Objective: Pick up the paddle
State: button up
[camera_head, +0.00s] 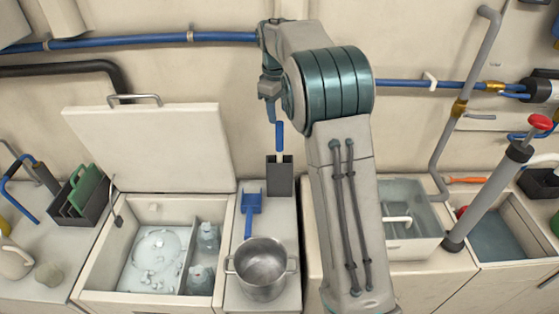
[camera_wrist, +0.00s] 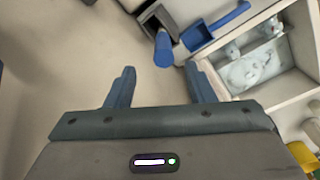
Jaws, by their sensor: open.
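An upright tool with a blue handle (camera_head: 280,135) and a pale shaft stands in a dark grey holder (camera_head: 280,180) on the counter; it looks like the paddle, though its lower end is hidden. My gripper (camera_head: 271,94) is above the handle, slightly left of it, pointing down. In the wrist view the blue handle (camera_wrist: 163,52) shows end-on just beyond my open fingertips (camera_wrist: 160,72), roughly centred between them. The grey holder (camera_wrist: 153,20) is behind it. Nothing is between the fingers, and no contact is visible.
A blue scoop (camera_head: 250,208) and a steel pot (camera_head: 261,266) are in front of the holder. To the left is an icebox (camera_head: 96,262) with its lid (camera_head: 155,145) raised. A blue pipe (camera_head: 150,40) runs along the wall. A sink (camera_head: 405,225) is to the right.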

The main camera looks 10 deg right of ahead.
aim_at(281, 144)
notch_tip(281, 144, down, 8)
jog(key=shift+d+r+p, duration=0.15)
jog(key=shift+p, duration=0.45)
grip_shut()
